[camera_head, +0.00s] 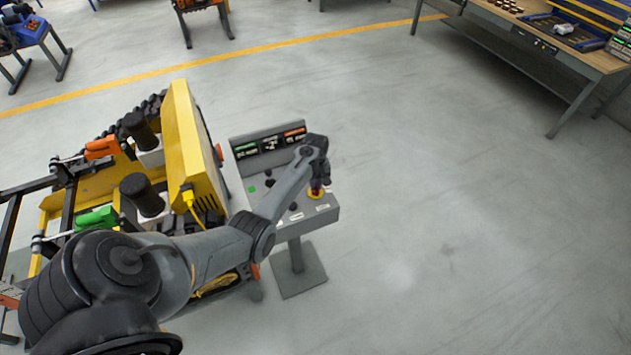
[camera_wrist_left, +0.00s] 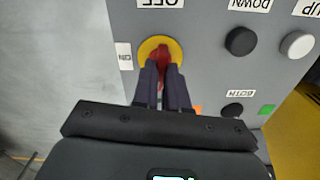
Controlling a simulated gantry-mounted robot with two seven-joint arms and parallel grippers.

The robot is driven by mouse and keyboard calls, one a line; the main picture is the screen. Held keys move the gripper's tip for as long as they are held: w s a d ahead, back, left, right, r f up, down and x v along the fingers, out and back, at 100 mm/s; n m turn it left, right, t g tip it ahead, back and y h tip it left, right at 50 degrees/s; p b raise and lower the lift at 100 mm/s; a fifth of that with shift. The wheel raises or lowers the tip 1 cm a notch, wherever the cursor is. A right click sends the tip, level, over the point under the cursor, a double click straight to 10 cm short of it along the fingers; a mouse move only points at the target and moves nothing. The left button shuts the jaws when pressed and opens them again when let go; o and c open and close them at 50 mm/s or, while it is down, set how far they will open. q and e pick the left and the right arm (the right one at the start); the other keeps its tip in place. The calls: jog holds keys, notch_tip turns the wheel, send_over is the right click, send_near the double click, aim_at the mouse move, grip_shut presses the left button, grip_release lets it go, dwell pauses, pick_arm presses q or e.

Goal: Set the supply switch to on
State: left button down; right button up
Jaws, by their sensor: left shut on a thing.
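The supply switch is a red handle (camera_wrist_left: 163,56) on a round yellow plate (camera_wrist_left: 148,47), on a grey control panel (camera_wrist_left: 205,35). In the wrist view an OFF label (camera_wrist_left: 160,3) is above the plate and an ON label (camera_wrist_left: 124,56) is at its left. The handle lies roughly in line with the OFF label; its pointing end is hidden. My left gripper (camera_wrist_left: 163,68) is shut on the handle. In the head view the yellow plate (camera_head: 316,195) is at the panel's right end, with my left gripper (camera_head: 319,186) over it. My right gripper is not in view.
Black knobs (camera_wrist_left: 240,41) and a white knob (camera_wrist_left: 297,45) are on the same panel, right of the switch. A yellow tracked carrier (camera_head: 190,145) stands close at the panel's left. Floor right of the pedestal is clear. A workbench (camera_head: 590,60) is at the far right.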

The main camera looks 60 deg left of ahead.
pick_arm(q)
jog(key=m+p, duration=0.2)
jog(key=m, duration=0.1)
jog(key=shift+r+m, duration=0.15)
jog(key=shift+m, duration=0.15)
jog(key=m+p, duration=0.1)
jog(key=m, duration=0.2)
jog(key=shift+m+p, duration=0.3)
jog(key=shift+p, duration=0.1)
jog(key=m+p, duration=0.1)
jog(key=m, duration=0.2)
jog(key=shift+m, duration=0.4)
jog(key=m, duration=0.4)
jog(key=shift+m, duration=0.3)
jog(key=c, duration=1.2)
grip_release()
jog(key=shift+o, duration=0.2)
